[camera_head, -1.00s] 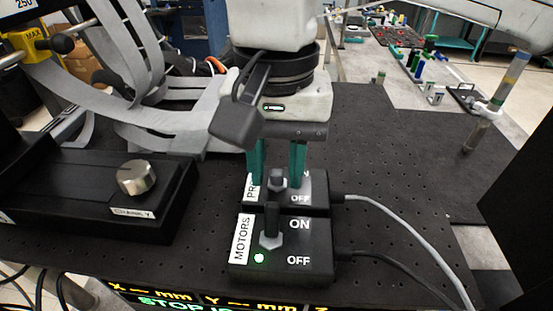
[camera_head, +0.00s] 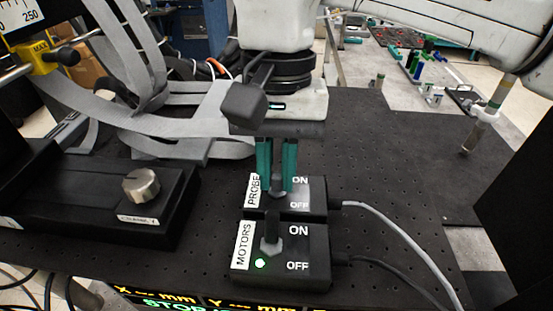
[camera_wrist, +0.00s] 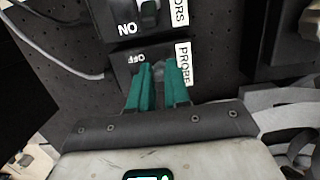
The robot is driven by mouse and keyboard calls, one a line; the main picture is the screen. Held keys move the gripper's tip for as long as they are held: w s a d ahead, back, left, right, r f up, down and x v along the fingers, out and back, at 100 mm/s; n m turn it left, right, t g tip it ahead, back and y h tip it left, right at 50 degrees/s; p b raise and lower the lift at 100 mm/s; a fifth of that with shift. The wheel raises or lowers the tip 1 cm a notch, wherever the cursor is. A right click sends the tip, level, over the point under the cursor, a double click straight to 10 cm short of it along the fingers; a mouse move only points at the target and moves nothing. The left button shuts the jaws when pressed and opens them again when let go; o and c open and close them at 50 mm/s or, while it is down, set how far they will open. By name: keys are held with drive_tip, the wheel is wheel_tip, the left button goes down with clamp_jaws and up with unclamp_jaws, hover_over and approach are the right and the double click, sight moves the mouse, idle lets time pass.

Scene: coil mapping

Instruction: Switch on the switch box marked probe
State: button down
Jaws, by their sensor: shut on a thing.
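The black switch box marked PROBE (camera_head: 311,195) stands on the black perforated board, behind the box marked MOTORS (camera_head: 310,257). My gripper (camera_head: 276,182) reaches down from above with its two teal fingers closed around the probe box's toggle lever. In the wrist view the fingertips (camera_wrist: 158,75) meet at the lever beside the PROBE label, and they hide most of it, so I cannot tell its tilt. No lit lamp shows on the probe box; its near face is partly hidden. The motors box has its lever raised and a green lamp lit.
A black unit with a silver knob (camera_head: 141,185) stands to the left, with grey ribbon cables (camera_head: 170,120) behind it. Two cables leave the boxes to the right. A display (camera_head: 180,298) runs along the front edge. The board right of the boxes is mostly clear.

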drive_tip(key=w+g+p, duration=0.1)
drive_tip(key=g, duration=0.1)
drive_tip(key=w+g+p, duration=0.1)
drive_tip(key=g+p, duration=0.1)
drive_tip(key=shift+r, duration=0.1)
drive_tip(key=shift+w+g+p, duration=0.3)
drive_tip(key=shift+g+p, duration=0.5)
drive_tip(key=shift+g, duration=0.1)
drive_tip(key=p, duration=0.1)
drive_tip(key=g+p, duration=0.1)
drive_tip(key=shift+w+g+p, duration=0.3)
drive_tip(key=shift+p, duration=0.05)
drive_tip(key=shift+w+f+g+p, duration=0.15)
drive_tip(key=shift+f+g+p, duration=0.25)
drive_tip(key=shift+p, duration=0.4)
drive_tip(key=c, duration=1.1)
unclamp_jaws()
drive_tip(key=shift+f, duration=0.1)
